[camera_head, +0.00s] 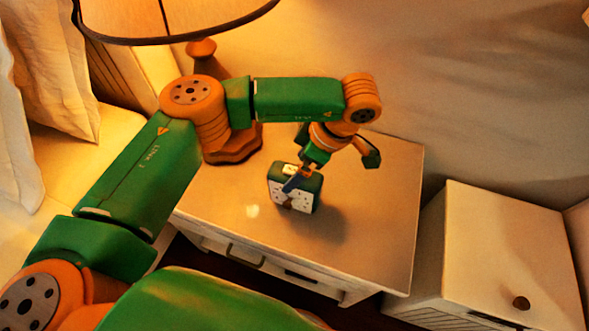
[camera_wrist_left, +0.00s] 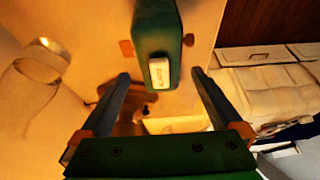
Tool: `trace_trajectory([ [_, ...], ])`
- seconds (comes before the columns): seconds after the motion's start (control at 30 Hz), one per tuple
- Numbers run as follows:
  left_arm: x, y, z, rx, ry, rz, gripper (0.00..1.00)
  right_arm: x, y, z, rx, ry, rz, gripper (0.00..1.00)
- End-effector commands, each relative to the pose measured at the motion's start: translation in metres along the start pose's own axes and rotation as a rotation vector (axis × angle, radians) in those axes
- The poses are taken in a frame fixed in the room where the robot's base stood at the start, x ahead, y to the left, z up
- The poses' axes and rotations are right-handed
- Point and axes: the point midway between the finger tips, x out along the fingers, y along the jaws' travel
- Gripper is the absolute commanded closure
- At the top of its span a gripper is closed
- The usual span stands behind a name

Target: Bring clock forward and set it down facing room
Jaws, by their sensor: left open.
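The clock (camera_head: 279,195) is a small green box with a white face, standing upright on the nightstand (camera_head: 385,190) near its middle. Its face is turned toward the drawer side, and a finger hides part of it. My left gripper (camera_head: 297,182) reaches down at the clock from above, its fingers open. In the left wrist view the clock's green top (camera_wrist_left: 157,30) with a white button (camera_wrist_left: 160,73) shows between the spread fingertips (camera_wrist_left: 161,80). Bare gaps show on both sides; I cannot tell how deep the fingers reach. My right gripper is out of view.
A lamp with an orange-brown base (camera_head: 232,145) and wide shade (camera_head: 170,12) stands behind the clock to the left. The nightstand top is clear to the right and in front. A white cabinet (camera_head: 505,245) stands at the right, the bed (camera_head: 85,150) at the left.

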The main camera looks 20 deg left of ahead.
Motion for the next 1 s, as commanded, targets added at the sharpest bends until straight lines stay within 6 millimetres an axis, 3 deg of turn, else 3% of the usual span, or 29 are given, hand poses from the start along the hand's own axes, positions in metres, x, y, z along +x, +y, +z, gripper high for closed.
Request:
trace_trajectory([
  [0.2,-0.059,0.001,0.001,-0.001,-0.001,0.006,0.01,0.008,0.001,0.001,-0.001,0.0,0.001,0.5],
  [0.4,-0.094,0.0,0.0,0.0,-0.001,0.002,0.01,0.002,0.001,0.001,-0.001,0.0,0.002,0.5],
  [1.0,-0.097,0.0,0.001,0.001,-0.001,0.001,0.01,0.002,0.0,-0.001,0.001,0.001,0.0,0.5],
])
